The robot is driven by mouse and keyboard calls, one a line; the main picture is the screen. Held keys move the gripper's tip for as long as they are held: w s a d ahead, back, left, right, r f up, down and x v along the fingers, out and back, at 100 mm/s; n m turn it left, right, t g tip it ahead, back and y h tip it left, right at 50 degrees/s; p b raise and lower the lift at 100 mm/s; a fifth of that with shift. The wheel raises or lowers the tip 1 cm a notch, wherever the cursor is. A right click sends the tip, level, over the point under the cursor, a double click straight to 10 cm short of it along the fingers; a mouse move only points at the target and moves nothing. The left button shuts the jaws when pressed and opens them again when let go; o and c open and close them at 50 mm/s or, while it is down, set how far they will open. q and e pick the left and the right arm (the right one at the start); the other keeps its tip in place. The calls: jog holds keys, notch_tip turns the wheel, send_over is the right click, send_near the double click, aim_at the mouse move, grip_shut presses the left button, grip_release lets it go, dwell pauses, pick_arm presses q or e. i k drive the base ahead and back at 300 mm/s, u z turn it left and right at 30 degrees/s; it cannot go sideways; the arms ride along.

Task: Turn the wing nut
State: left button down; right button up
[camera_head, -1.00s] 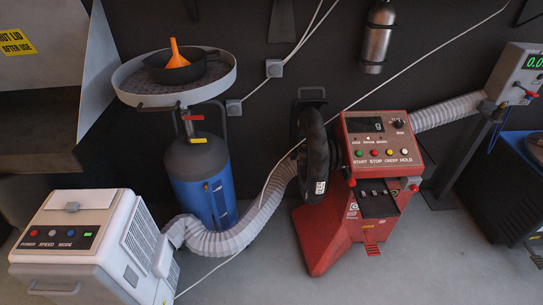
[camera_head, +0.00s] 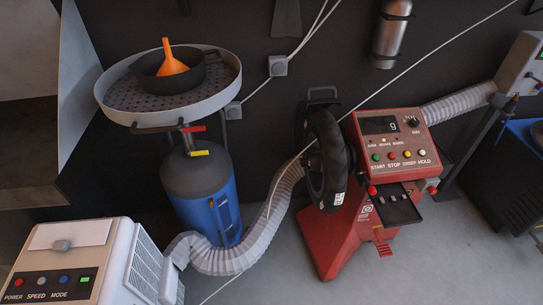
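A red wheel balancer (camera_head: 385,205) stands right of centre, with a lit display and a row of coloured buttons on its sloped panel. A black tyre (camera_head: 327,160) is mounted upright on its left side. I cannot make out a wing nut; the tyre's hub is turned away or too small to tell. Neither of my grippers is in view.
A white machine (camera_head: 110,260) stands at lower left, joined to a ribbed hose (camera_head: 235,255). A blue and grey tank (camera_head: 205,190) carries a round tray (camera_head: 112,95) with a black pan (camera_head: 150,83) and an orange funnel (camera_head: 172,60). Grey floor (camera_head: 440,255) is clear at lower right.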

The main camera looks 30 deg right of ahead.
aim_at(303, 161)
jog(key=z, duration=0.4)
jog(key=i, duration=1)
jog(key=u, duration=0.25)
